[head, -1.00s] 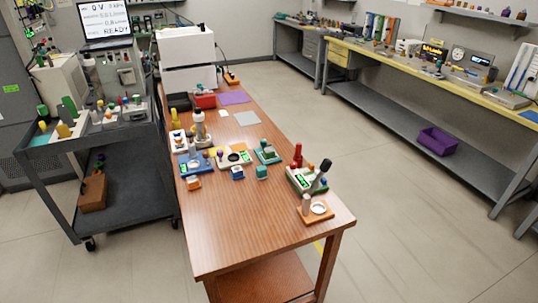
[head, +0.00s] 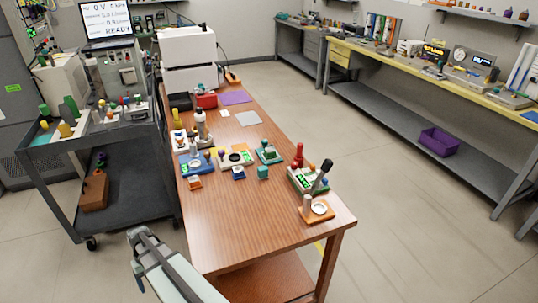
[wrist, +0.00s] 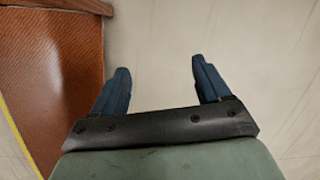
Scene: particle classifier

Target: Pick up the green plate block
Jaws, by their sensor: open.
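A small green-teal block (head: 263,172) sits on the wooden table, right of a small blue-and-white block (head: 239,173). It looks like the green plate block, though it is too small to be sure. My gripper (head: 139,236) is at the lower left in the head view, by the table's near left side and well apart from the blocks. In the wrist view my gripper (wrist: 160,68) has its two dark blue fingers spread, with only pale floor between them. The green block does not show in the wrist view.
On the wooden table (head: 245,225), an orange-and-white block (head: 194,182), a teal-based device (head: 268,153) and a green-and-white device (head: 308,180) stand near the block. The table's near part is mostly clear. A dark cart (head: 120,200) stands to the left.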

